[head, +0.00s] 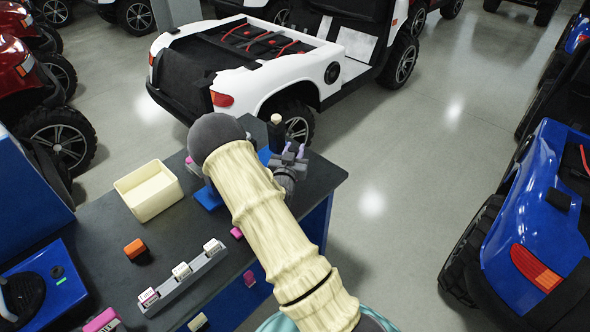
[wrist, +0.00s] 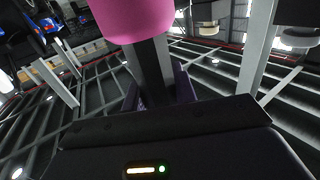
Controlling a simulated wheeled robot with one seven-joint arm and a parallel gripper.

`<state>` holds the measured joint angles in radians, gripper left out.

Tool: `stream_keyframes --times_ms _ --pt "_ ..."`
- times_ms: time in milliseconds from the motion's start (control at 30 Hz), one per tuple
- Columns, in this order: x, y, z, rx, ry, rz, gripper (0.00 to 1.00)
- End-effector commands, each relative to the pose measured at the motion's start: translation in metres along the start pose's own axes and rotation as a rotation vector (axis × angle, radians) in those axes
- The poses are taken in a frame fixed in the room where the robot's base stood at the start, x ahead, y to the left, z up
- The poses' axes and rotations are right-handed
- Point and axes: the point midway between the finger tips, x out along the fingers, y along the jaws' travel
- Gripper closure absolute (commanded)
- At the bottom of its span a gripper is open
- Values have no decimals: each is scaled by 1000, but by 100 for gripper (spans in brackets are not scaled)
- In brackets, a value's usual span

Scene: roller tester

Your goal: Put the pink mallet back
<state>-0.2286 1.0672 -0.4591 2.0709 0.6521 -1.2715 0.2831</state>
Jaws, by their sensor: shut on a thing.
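In the wrist view the pink mallet's head (wrist: 137,15) fills the top middle, partly cut off by the frame edge. Its dark handle (wrist: 151,70) runs down between the purple fingers of my gripper (wrist: 158,88), which is shut on it. In the head view my gripper (head: 294,152) is small, above the back right part of the dark workbench (head: 325,177). My arm hides much of the bench's middle. I cannot make out the held mallet clearly in the head view.
A cream bin (head: 150,191), an orange block (head: 134,248) and a grey rack (head: 182,282) with small blocks stand on the bench. A blue stand (head: 208,197) is partly behind my arm. A white cart (head: 262,75) is behind; a blue cart (head: 530,230) is right.

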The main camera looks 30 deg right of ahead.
Motion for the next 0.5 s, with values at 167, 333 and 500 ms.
stream_keyframes --times_ms 167,333,500 --pt "1 2 20 0 2 2 100" --pt "3 5 22 2 3 8 100" --pt "3 5 22 2 3 8 100"
